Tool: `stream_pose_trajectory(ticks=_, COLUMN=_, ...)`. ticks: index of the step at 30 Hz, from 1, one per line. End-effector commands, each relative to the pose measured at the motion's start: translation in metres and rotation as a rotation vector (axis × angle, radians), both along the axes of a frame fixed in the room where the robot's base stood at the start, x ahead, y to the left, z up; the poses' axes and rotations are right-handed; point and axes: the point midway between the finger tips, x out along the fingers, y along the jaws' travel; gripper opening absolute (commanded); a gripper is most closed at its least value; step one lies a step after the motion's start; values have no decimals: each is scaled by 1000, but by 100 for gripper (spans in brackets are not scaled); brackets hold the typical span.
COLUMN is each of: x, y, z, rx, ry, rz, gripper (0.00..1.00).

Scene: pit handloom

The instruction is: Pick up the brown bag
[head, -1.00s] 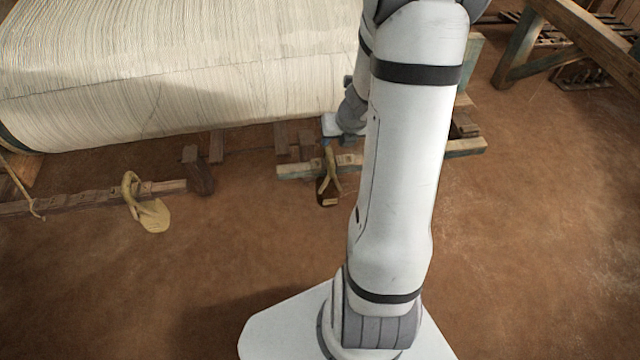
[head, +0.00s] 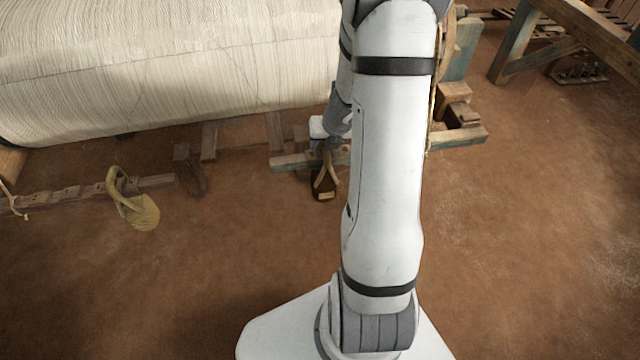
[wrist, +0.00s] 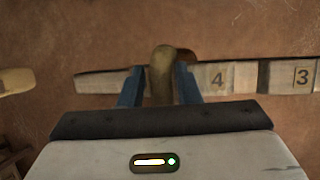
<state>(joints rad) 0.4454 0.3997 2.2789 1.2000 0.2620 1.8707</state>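The brown bag (head: 324,190) is dark brown with a small pale label and a tan strap. It hangs by the strap from a wooden beam (head: 285,163), just left of my arm in the head view. My gripper (wrist: 159,68) is at the strap, above the beam. In the wrist view its two blue fingers stand apart on either side of the tan strap (wrist: 162,78), with a narrow gap showing on the left. The strap is very near the right finger; I cannot tell if they touch. Most of the bag is hidden in the wrist view.
A tan bag (head: 143,212) hangs from another beam (head: 60,197) at left; part of it shows in the wrist view (wrist: 16,81). The loom's wide cream warp roll (head: 170,70) is behind. Beam numbers 4 and 3 lie right of my fingers. Front floor is clear.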

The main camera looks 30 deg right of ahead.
Motion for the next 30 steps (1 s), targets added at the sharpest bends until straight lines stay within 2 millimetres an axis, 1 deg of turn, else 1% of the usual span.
stream_pose_trajectory(ticks=1, x=0, y=0, z=0, rx=0, ry=0, rz=0, gripper=26)
stream_pose_trajectory(ticks=9, x=0, y=0, z=0, rx=0, ry=0, rz=0, gripper=4)
stream_pose_trajectory(ticks=11, x=0, y=0, z=0, rx=0, ry=0, rz=0, gripper=0)
stream_pose_trajectory(ticks=30, x=0, y=0, z=0, rx=2, ry=1, rz=0, gripper=0)
